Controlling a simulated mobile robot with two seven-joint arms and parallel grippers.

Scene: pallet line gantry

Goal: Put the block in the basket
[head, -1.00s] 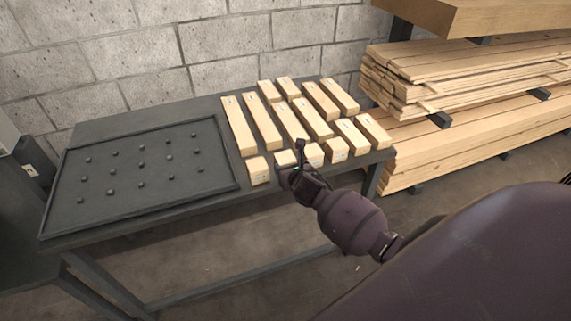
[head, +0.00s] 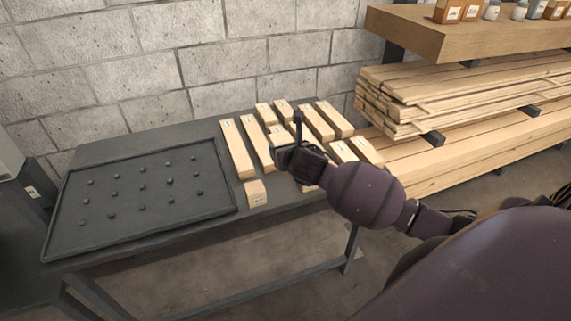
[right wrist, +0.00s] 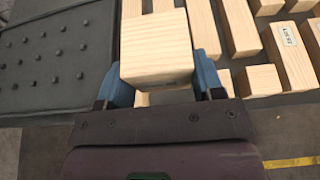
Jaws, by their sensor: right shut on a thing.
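My right gripper (head: 290,150) is above the table, over the rows of wooden blocks. In the right wrist view its blue fingers (right wrist: 160,72) are shut on a pale wooden block (right wrist: 156,45), one finger on each side. In the head view the held block is mostly hidden behind the gripper and hard to tell from the others. A short block (head: 255,194) stands alone near the table's front edge, left of my gripper. I see no basket in either view. My left gripper is not in view.
A dark tray with small pegs (head: 215,210) covers the left of the dark table (head: 130,128). Several long blocks (head: 237,150) lie behind my right gripper. Stacked planks (head: 450,85) and a shelf (head: 470,38) with jars stand at the right. A block wall is behind.

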